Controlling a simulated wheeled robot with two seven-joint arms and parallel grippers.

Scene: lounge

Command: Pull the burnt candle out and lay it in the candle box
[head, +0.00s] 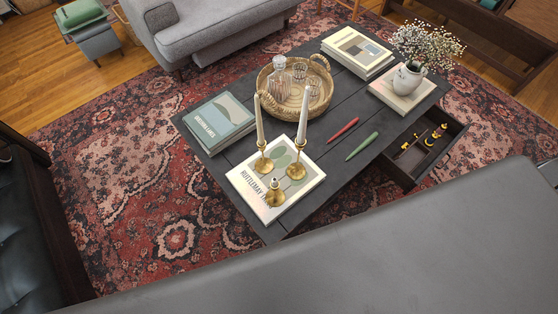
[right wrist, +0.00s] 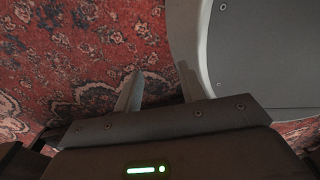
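Three brass candle holders stand on a pale book (head: 245,190) near the table's front left corner. Two carry tall whitish candles, the left candle (head: 259,119) and the right candle (head: 303,116), both upright. The short front holder (head: 274,194) has a small pale tip at its top, perhaps a burnt stub; it is too small to tell. I cannot make out a candle box for certain. My right gripper (right wrist: 158,88) is open and empty above the rug in the right wrist view, away from the candles. My left gripper is not in view.
A red stick (head: 342,130) and a green stick (head: 361,146) lie on the dark table (head: 325,165). An open drawer (head: 440,150) holds small brass items. A wicker tray (head: 318,107) with glassware, books and a flower vase (head: 408,78) stand behind. A grey surface (head: 400,250) fills the foreground.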

